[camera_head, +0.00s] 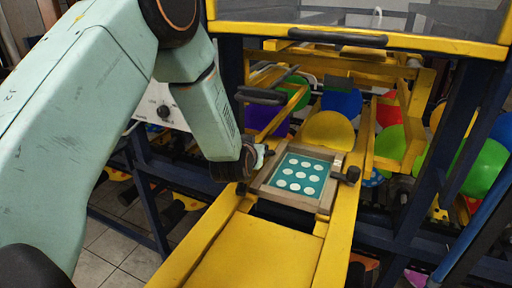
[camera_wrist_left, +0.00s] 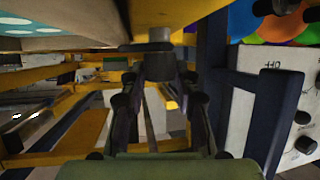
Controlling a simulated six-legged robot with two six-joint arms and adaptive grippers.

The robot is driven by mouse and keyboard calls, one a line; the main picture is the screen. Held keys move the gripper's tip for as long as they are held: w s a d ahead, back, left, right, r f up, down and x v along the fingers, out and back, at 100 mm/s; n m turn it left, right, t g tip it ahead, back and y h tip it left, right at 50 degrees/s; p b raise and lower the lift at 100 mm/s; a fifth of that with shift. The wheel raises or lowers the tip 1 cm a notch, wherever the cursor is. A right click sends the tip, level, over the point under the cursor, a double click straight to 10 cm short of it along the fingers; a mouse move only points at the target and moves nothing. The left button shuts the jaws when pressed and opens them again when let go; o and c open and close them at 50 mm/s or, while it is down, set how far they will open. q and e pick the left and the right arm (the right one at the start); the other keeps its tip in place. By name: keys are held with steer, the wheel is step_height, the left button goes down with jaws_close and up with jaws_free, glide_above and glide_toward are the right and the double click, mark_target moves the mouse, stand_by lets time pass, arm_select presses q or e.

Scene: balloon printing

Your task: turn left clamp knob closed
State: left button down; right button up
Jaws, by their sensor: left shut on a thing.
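The screen frame (camera_head: 265,188) lies on the yellow press bed, with a teal mesh (camera_head: 301,175) printed with white dots. Its corner also shows at the top left of the left wrist view (camera_wrist_left: 28,27). My left gripper (camera_head: 260,157) is at the left side of the frame. In the left wrist view, its two fingers (camera_wrist_left: 160,78) are shut around the dark left clamp knob (camera_wrist_left: 159,63), below a grey cylindrical part. In the head view the gripper mostly hides this knob. The dark right clamp knob (camera_head: 351,174) stands free at the frame's right side. My right gripper is not in view.
Yellow press rails (camera_head: 343,235) run along both sides of the bed. A white control box (camera_wrist_left: 278,100) with dark knobs is close to the left gripper. Balloons, including a blue one (camera_head: 342,101), are behind the frame. Dark blue posts stand on the right.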

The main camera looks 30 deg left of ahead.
arm_select(q)
steer(key=shift+w+r, duration=0.15)
steer(key=shift+w, duration=0.1)
steer(key=shift+a+m+h, duration=0.15)
steer(key=shift+m+h, duration=0.45)
steer(key=shift+h, duration=0.1)
steer(key=shift+a+m+t+h, duration=0.15)
steer(key=shift+m+t+h, duration=0.15)
steer(key=shift+m+h, duration=0.55)
steer(key=shift+a+r+m+h+b, duration=0.15)
steer(key=shift+m+h+b, duration=0.15)
steer(key=shift+m+h, duration=1.2)
steer(key=shift+a+m+g+h+p, duration=0.1)
steer(key=shift+m+g+h+p, duration=0.45)
steer(key=shift+h, duration=0.4)
steer(key=shift+w+m+g+h+p, duration=0.1)
steer(key=shift+m+g+h+p, duration=0.25)
steer(key=shift+m+h+p, duration=0.45)
steer(key=shift+h, duration=0.3)
steer(key=c, duration=1.3)
jaws_free()
steer(key=shift+c, duration=0.2)
steer(key=o, duration=0.4)
steer(key=shift+s, duration=0.2)
steer(key=shift+c, duration=0.2)
